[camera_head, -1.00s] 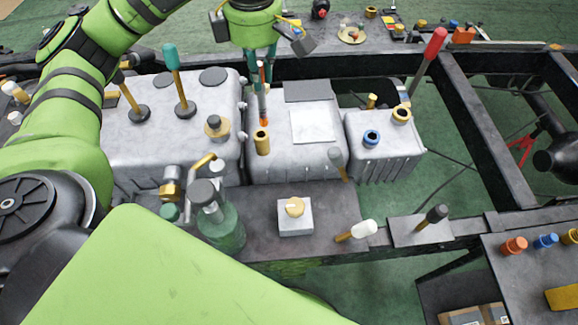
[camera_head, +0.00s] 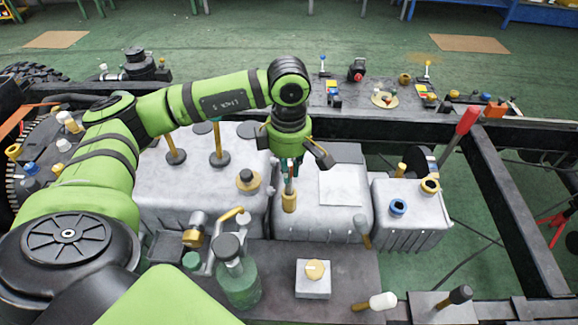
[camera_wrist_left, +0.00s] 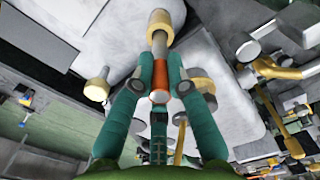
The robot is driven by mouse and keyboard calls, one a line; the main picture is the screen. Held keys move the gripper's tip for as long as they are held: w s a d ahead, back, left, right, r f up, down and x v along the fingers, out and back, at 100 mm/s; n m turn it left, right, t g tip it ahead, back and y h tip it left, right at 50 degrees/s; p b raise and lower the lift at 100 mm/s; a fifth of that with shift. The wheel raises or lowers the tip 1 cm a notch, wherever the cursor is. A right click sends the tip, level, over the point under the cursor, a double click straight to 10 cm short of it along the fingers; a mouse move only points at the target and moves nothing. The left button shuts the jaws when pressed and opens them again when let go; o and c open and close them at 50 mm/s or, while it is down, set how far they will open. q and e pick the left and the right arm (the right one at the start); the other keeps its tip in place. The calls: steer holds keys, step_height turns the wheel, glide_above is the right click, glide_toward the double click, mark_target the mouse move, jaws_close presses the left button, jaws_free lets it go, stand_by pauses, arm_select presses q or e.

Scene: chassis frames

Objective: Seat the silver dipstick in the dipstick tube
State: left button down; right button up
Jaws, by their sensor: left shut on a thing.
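My left gripper (camera_head: 290,177) is right above the gold dipstick tube (camera_head: 289,203) on the middle grey tank. In the left wrist view its teal fingers (camera_wrist_left: 159,80) are shut on the silver dipstick (camera_wrist_left: 159,44) around an orange band. The dipstick's silver rod points from the fingers to the gold tube (camera_wrist_left: 160,22). Rod and tube overlap in that view; I cannot tell how far the rod is inside. In the head view the dipstick is mostly hidden by the fingers. My right gripper is out of view.
A grey-tipped stick (camera_head: 361,229) stands right of the tube. A green bottle (camera_head: 237,278) and a small white box with a gold knob (camera_head: 314,270) stand in front. A blue ring (camera_head: 398,207) is on the right tank.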

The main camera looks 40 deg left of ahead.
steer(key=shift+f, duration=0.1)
arm_select(q)
steer(key=shift+f, duration=0.2)
steer(key=c, duration=1.2)
jaws_free()
steer(key=shift+r, duration=0.6)
step_height(320, 180, up, 10)
steer(key=shift+r+b, duration=0.1)
steer(key=shift+b, duration=0.8)
steer(key=shift+r, duration=0.55)
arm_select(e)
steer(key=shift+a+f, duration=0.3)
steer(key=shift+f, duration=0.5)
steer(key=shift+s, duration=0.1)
